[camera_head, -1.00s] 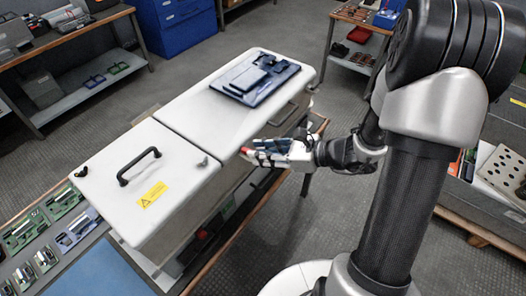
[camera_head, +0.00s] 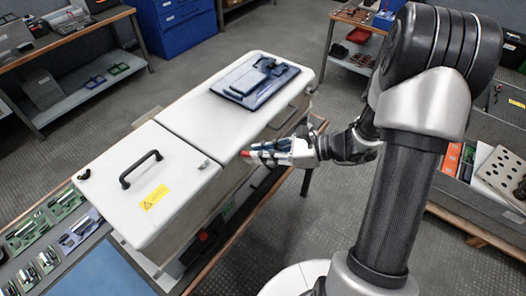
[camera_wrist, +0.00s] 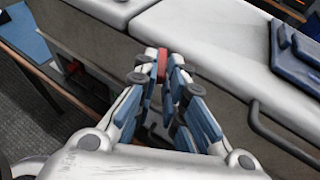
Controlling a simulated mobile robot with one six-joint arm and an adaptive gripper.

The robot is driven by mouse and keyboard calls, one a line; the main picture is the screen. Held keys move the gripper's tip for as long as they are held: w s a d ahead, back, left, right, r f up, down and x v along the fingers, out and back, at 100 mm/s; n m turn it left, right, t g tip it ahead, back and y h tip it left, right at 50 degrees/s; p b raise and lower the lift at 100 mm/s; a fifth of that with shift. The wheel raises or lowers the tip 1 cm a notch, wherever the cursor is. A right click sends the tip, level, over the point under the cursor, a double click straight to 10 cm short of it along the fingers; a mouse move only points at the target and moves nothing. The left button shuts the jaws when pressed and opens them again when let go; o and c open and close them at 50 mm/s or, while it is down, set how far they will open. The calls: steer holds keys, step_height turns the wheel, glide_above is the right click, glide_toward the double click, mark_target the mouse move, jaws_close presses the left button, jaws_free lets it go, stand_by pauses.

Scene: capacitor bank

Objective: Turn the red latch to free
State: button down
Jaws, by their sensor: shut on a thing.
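The red latch (camera_wrist: 162,64) shows in the wrist view between my fingertips, at the side of the white cabinet near the seam of its two lids. My gripper (camera_wrist: 160,78) is shut on it, one finger on each side. In the head view my gripper (camera_head: 252,154) reaches in from the right at the cabinet's right side, and a bit of red shows at its tips. The latch's lower part and its mount are hidden by the fingers.
The white cabinet's near lid (camera_head: 180,165) has a black handle (camera_head: 141,169) and a yellow warning label (camera_head: 153,196). A blue-grey plate (camera_head: 255,80) lies on the far lid. A dark side handle (camera_wrist: 285,135) runs near my gripper. Green boards (camera_head: 65,203) lie at the left.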

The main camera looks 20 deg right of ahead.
steer(key=shift+w+n+g+p, duration=0.5)
steer(key=shift+w+n+g, duration=0.15)
steer(key=shift+n+g, duration=1.55)
steer(key=shift+w+n+g+p, duration=0.6)
steer(key=shift+n+g, duration=1.25)
steer(key=shift+g, duration=0.55)
steer(key=shift+w+n+g+p, duration=0.45)
steer(key=shift+w+n+g, duration=0.25)
steer(key=shift+n+g, duration=1.5)
steer(key=c, duration=1.7)
jaws_free()
steer(key=shift+o, duration=0.2)
steer(key=shift+r, duration=0.1)
